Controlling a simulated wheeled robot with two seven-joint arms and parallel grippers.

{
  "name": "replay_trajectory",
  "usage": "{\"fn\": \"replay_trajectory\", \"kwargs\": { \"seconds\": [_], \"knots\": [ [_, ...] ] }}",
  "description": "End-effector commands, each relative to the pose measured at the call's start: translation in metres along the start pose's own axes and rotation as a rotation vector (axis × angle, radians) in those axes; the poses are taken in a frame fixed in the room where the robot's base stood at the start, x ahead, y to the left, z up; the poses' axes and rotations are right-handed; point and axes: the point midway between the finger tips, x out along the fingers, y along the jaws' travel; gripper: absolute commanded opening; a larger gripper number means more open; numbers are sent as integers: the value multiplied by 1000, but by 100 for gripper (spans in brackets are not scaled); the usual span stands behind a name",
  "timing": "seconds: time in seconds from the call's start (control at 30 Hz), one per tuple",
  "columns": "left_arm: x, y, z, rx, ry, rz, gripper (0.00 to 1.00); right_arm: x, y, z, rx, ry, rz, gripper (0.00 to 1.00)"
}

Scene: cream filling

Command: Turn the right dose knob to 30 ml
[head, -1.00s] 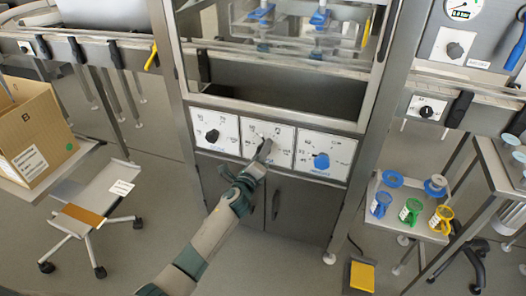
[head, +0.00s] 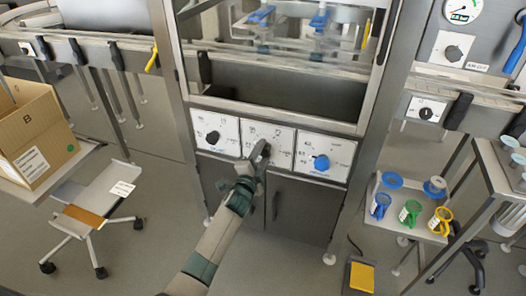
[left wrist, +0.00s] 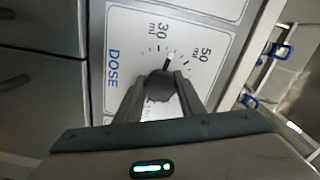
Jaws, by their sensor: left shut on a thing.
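The dose knob (left wrist: 160,86) is dark, on a white panel marked DOSE, in the left wrist view. Its white pointer (left wrist: 172,56) stands between the 30 ml mark (left wrist: 159,31) and the 50 ml mark (left wrist: 203,54). My left gripper (left wrist: 158,92) is shut on the knob, one finger on each side. In the head view my left gripper (head: 260,152) is at the middle panel (head: 280,139) of three and hides much of its knob. My right gripper is not in view.
The left panel has a black knob (head: 212,137) and the right panel a blue knob (head: 321,162). Grey cabinet doors (head: 297,207) are below. A cardboard box (head: 40,128) stands at left. A small table (head: 403,181) with coloured cups stands at right.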

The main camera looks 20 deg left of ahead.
Motion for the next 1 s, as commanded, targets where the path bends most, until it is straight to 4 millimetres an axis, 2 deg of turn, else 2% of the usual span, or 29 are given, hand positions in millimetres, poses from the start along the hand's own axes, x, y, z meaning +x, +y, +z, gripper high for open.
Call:
{"fn": "replay_trajectory", "kwargs": {
  "seconds": [0.2,0.5,1.0],
  "knots": [
    [0,1,0,-194,-2,3,13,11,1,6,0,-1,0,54],
    [0,1,1,-373,-3,2,13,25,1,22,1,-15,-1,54],
    [0,2,1,-430,-2,2,13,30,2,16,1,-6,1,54]
  ]
}}
